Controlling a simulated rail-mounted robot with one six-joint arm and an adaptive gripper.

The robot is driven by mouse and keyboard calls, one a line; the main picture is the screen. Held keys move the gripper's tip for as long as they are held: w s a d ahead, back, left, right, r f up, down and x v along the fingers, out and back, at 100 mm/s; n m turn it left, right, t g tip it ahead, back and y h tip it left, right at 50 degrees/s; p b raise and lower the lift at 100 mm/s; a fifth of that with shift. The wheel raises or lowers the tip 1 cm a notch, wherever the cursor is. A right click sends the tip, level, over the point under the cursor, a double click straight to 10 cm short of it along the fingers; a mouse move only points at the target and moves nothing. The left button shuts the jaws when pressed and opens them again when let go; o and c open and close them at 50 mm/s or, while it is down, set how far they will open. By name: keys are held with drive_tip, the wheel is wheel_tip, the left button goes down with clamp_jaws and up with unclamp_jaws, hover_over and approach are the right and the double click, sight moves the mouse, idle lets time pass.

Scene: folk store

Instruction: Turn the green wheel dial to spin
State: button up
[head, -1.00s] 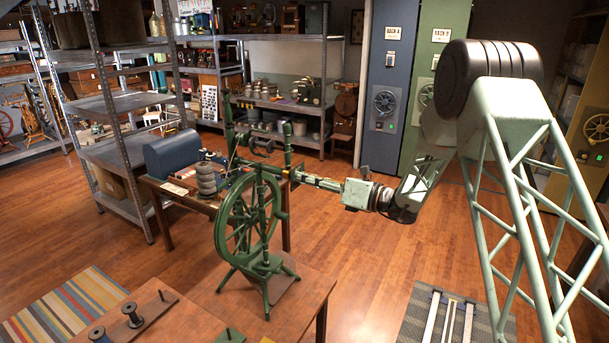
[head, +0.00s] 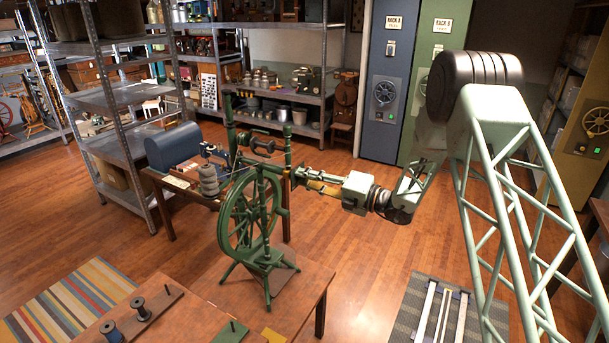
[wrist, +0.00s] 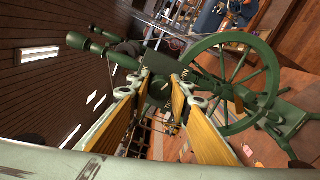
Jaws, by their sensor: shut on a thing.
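A green spinning wheel (head: 243,218) stands upright on a wooden table. In the wrist view its spoked rim (wrist: 272,100) shows at the right. My gripper (head: 296,176) reaches in from the right, beside the wheel's upper posts. In the wrist view my gripper (wrist: 163,84) has yellow-sided fingers, one on each side of a dark green part (wrist: 158,92) of the spinning wheel, and is shut on it.
A side table with a blue rounded box (head: 173,147) and grey stacked discs (head: 208,180) stands behind the wheel. A metal shelf (head: 118,105) stands left. Open floor (head: 365,250) lies to the right.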

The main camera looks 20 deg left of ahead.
drive_tip(key=shift+m+p, duration=0.3)
drive_tip(key=shift+m, duration=0.3)
drive_tip(key=o, duration=0.9)
drive_tip(key=shift+s+d, duration=0.35)
drive_tip(key=shift+d, duration=1.6)
drive_tip(key=shift+s+d, duration=0.35)
drive_tip(key=shift+d, duration=1.65)
drive_tip(key=shift+s+d, duration=0.35)
drive_tip(key=shift+d, duration=1.6)
drive_tip(key=shift+s+r, duration=0.1)
